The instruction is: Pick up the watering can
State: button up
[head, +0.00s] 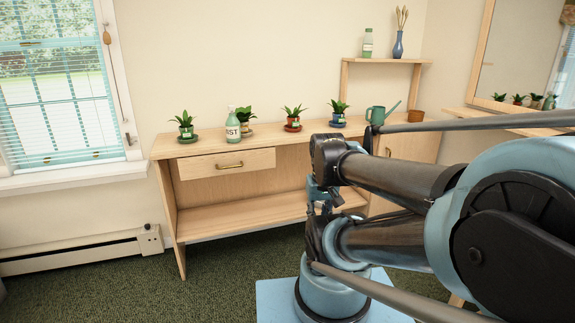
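The green watering can (377,114) stands on the right part of the wooden sideboard's top (262,139), with its spout pointing up to the right. Its lower part is partly hidden by my arm and a grey bar in front. My arm is folded in the right foreground. My gripper (322,202) seems to be the dark and blue part in front of the sideboard, below and to the left of the can and apart from it. Its fingers are too small and overlapped to tell open from shut.
Potted plants (292,118) and a spray bottle (233,126) stand along the sideboard left of the can. A brown pot (416,115) stands right of it. A raised shelf (385,60) behind holds a bottle (367,43) and a blue vase (398,45). Carpet at the front left is clear.

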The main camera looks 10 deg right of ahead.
aim_at(379, 116)
jog(key=z, duration=0.4)
jog(key=i, duration=1.2)
jog(key=z, duration=0.4)
